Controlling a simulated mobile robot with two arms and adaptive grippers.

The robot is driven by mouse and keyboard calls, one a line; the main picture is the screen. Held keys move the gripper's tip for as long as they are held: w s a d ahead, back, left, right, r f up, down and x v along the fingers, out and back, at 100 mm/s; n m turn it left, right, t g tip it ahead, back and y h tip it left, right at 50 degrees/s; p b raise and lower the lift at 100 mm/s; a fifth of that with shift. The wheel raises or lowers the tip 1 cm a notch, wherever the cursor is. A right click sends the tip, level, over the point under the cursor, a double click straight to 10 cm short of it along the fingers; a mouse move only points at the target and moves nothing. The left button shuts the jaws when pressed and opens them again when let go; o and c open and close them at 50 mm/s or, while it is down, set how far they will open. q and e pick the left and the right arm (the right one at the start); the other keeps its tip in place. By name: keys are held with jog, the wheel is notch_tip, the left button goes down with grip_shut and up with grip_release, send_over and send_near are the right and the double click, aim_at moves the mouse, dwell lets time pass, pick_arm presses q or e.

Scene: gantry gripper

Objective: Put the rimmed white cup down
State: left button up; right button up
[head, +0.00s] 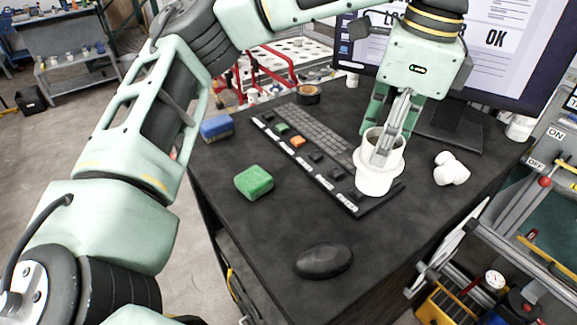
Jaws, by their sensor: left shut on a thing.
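The rimmed white cup (375,181) is upright in the head view, over the right end of the keyboard panel. My left gripper (384,150) comes down from above, shut on the cup's wall, with one finger inside the cup. I cannot tell whether the cup's base touches the panel or hangs just above it. My right gripper is not in view.
The dark table (290,215) also holds a long keyboard panel (325,170), a black mouse (323,261), a green block (254,182), a blue block (216,128), a white pipe piece (450,170) and a monitor (500,50).

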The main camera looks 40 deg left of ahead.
pick_arm(q)
jog(key=s+a+f, duration=0.2)
jog(key=s+f, duration=0.1)
jog(key=s+a+f, duration=0.3)
jog(key=f, duration=0.1)
jog(key=s+a+f, duration=0.2)
jog(key=s+f, duration=0.1)
jog(key=s, duration=0.1)
jog(key=shift+a+f, duration=0.2)
jog(key=shift+a, duration=0.2)
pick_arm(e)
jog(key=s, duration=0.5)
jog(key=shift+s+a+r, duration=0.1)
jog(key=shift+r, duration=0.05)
pick_arm(q)
jog(key=o, duration=1.5)
jog(key=shift+w, duration=0.1)
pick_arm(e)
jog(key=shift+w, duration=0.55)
pick_arm(q)
jog(key=shift+o, duration=0.2)
